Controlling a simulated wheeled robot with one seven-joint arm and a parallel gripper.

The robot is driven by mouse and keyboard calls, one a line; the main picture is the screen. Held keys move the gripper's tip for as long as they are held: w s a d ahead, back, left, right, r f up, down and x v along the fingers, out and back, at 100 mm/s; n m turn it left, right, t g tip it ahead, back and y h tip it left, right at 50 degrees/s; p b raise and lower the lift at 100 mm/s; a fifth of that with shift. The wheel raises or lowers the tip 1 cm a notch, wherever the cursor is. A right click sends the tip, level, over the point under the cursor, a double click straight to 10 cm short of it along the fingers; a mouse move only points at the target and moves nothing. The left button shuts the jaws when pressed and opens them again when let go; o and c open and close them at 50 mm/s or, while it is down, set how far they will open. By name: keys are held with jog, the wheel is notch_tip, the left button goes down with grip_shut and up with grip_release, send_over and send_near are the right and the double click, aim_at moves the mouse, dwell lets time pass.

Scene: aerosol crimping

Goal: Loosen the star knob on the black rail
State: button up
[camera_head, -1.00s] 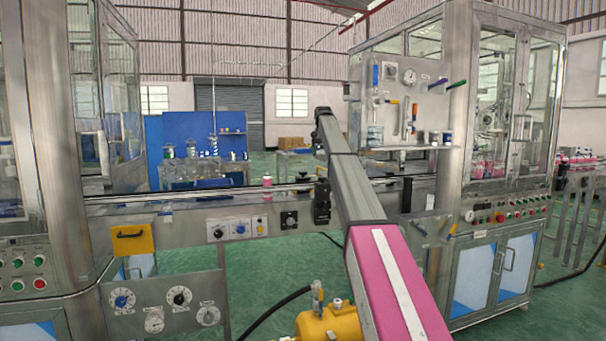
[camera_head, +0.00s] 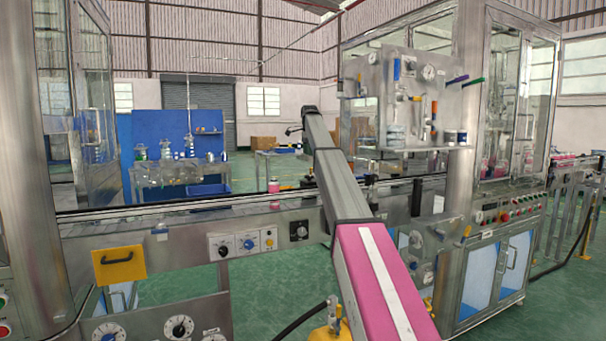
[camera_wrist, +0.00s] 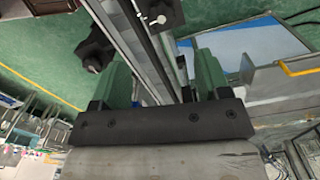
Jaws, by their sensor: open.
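In the wrist view, my gripper (camera_wrist: 163,78) is open, with its two green fingers apart and nothing seen held between them. A long rail (camera_wrist: 138,45) runs from the top of the picture down between the fingers. A black knob-like part (camera_wrist: 95,50) lies left of the rail, beside the left finger and partly hidden by it; I cannot tell for sure that it is the star knob. A black block with a silver fitting (camera_wrist: 158,15) sits at the rail's top. In the head view, the dark rail (camera_head: 150,208) runs along the conveyor; my arm hides my gripper.
A machine cabinet (camera_head: 500,130) stands at the right, with a tool panel (camera_head: 405,95) beside it. A yellow handled plate (camera_head: 119,265) hangs at the left front. A pink-bodied can (camera_head: 274,185) stands at the conveyor. Green floor shows open below the conveyor.

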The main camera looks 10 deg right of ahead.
aim_at(309, 178)
notch_tip(309, 178, down, 11)
jog(key=shift+w+r, duration=0.1)
jog(key=shift+w, duration=0.05)
dwell(0.4)
jog(key=c, duration=0.9)
